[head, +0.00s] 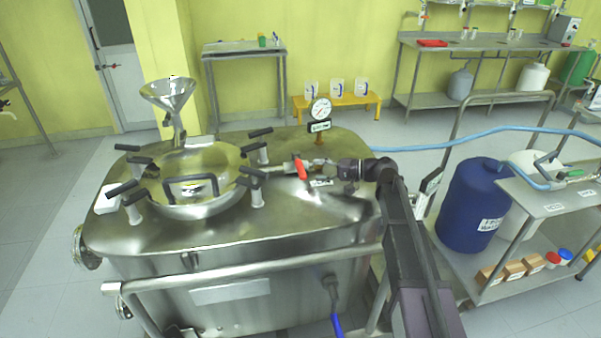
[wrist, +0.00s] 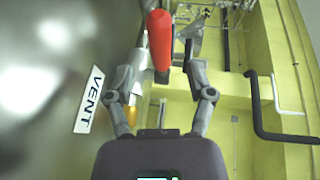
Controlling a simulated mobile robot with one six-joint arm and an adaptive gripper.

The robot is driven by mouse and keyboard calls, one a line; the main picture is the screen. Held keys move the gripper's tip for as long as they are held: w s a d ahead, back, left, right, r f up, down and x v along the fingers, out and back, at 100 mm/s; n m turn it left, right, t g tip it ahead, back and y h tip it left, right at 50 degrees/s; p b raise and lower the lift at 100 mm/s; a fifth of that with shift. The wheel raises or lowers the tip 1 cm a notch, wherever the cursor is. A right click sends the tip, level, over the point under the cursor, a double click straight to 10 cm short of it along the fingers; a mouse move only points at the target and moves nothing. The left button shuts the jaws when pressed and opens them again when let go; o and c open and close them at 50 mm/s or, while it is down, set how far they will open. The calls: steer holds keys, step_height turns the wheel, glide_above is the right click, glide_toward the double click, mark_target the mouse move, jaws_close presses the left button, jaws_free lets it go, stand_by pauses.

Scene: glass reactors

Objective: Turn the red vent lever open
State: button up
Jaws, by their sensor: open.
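The red vent lever (head: 301,169) stands on top of the steel reactor vessel (head: 300,225), right of the round lid. In the wrist view the lever (wrist: 160,38) shows as a red rounded handle at top centre. My gripper (head: 316,167) comes in from the right, low over the vessel top and close to the lever. In the wrist view my gripper's fingers (wrist: 163,62) are apart, with the lever in line with the space between them. I cannot tell whether either finger touches it. A white VENT label (wrist: 89,99) lies left of the fingers.
A pressure gauge (head: 320,110) rises behind my gripper. The round lid (head: 198,200) with several black-handled clamps and a steel funnel (head: 169,95) are to the left. A blue drum (head: 470,205) and a steel cart (head: 545,205) stand right.

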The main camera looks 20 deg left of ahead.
mark_target(301, 170)
steer(key=shift+b+x, duration=0.35)
steer(key=shift+x, duration=2.6)
jaws_close()
steer(key=shift+d, duration=0.1)
